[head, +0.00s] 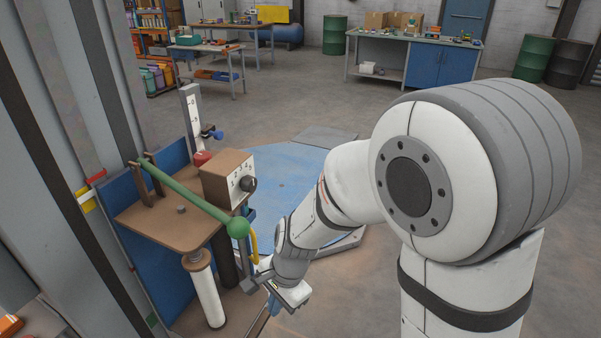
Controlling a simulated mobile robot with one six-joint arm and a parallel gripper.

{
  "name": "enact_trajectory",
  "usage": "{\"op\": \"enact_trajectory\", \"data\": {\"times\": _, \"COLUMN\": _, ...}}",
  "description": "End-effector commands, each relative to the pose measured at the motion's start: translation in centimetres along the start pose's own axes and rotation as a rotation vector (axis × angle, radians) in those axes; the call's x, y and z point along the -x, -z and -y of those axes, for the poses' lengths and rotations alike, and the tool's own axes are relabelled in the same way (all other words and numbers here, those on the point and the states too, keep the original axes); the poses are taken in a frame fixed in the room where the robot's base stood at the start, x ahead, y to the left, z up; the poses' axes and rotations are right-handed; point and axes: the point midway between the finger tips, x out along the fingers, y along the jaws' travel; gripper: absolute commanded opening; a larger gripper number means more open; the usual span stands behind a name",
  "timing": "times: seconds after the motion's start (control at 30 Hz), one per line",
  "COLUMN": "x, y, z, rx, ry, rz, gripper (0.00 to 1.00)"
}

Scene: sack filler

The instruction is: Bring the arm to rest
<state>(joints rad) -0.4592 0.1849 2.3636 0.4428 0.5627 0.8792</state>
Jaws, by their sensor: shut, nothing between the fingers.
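My white arm reaches from the right side of the head view down to the lower middle. My gripper (250,284) is at its end, beside the right side of the sack filler's brown stand (150,215). Its fingers are small and partly blend with the stand's dark parts, but they look shut with nothing in them. A green lever (190,198) with a round green knob (238,227) lies across the stand, and the knob is just above my gripper. Whether my gripper touches the stand cannot be told.
A blue platform (290,185) lies behind my arm. Workbenches (400,55) and drums (335,35) stand far back. The middle floor is clear.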

Motion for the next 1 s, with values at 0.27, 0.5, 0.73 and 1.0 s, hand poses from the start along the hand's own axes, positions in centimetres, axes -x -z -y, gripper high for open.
{"op": "enact_trajectory", "data": {"times": 0.27, "x": 8.2, "y": 3.3, "z": -3.6, "rx": 0.291, "ry": 0.059, "rz": -0.108, "gripper": 0.0}}
{"op": "enact_trajectory", "data": {"times": 0.5, "x": 15.4, "y": 5.5, "z": -10.0, "rx": 0.595, "ry": 0.026, "rz": -0.275, "gripper": 0.0}}
{"op": "enact_trajectory", "data": {"times": 0.73, "x": 19.1, "y": 6.0, "z": -15.1, "rx": 0.778, "ry": -0.062, "rz": -0.391, "gripper": 0.0}}
{"op": "enact_trajectory", "data": {"times": 1.0, "x": 19.9, "y": 6.2, "z": -16.6, "rx": 0.822, "ry": -0.095, "rz": -0.416, "gripper": 0.0}}
